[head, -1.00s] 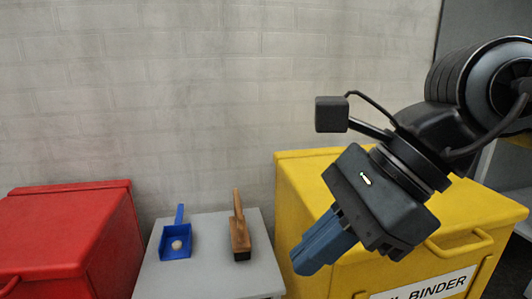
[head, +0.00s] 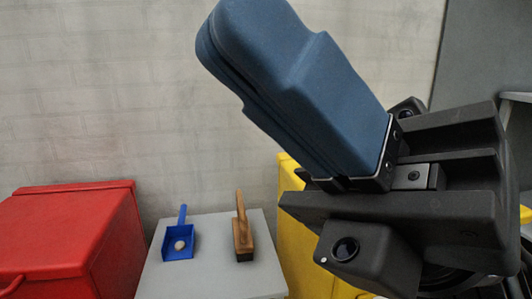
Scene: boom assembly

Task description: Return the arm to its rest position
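My gripper (head: 222,45) is large and close to the camera in the head view, raised and tilted up to the left. Its blue fingers lie together with only a thin dark line between them, and no object shows in them. The gripper is well above the grey table, apart from everything on it. My arm behind the gripper is mostly hidden by the gripper body.
A grey table (head: 210,275) holds a blue dustpan (head: 178,250) with a pale round item (head: 180,245) in it and a wooden brush (head: 243,238). A red bin (head: 75,235) stands left. A yellow bin (head: 300,240) at right is largely hidden by my gripper.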

